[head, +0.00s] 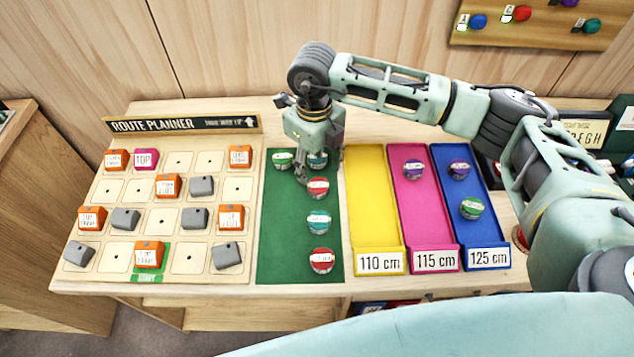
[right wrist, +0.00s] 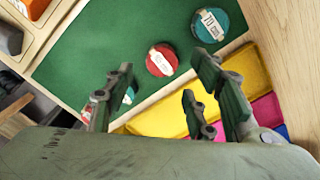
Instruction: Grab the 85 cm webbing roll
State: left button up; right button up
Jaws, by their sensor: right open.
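Several webbing rolls lie on the green mat (head: 272,240). They are a green roll (head: 282,160), a teal one (head: 317,160) partly behind my gripper, a red one (head: 317,188), a lower teal one (head: 319,223) and a front red one (head: 321,261). My right gripper (head: 312,172) hangs over the mat's far part, open and empty. In the right wrist view its fingers (right wrist: 162,85) are spread. A teal roll (right wrist: 210,25) and a red roll (right wrist: 161,60) show beyond them. Two more are partly hidden by a finger. I cannot read which label says 85 cm. My left gripper is out of view.
Right of the mat are a yellow 110 cm tray (head: 372,225), empty, a pink 115 cm tray (head: 420,220) with a purple roll (head: 414,169), and a blue 125 cm tray (head: 485,235) with two rolls. The route planner board (head: 108,188) is left.

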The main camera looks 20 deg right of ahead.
aim_at(316, 186)
jog(key=f+p, duration=0.1)
jog(key=f, duration=0.1)
jog(key=f+p, duration=0.1)
jog(key=f, duration=0.1)
jog(key=f+p, duration=0.1)
jog(key=f, duration=0.1)
jog(key=shift+s+f, duration=0.25)
jog(key=shift+s, duration=0.1)
jog(key=shift+f, duration=0.25)
jog(key=shift+c, duration=0.4)
jog(key=c, duration=1)
jog(key=shift+c, duration=0.2)
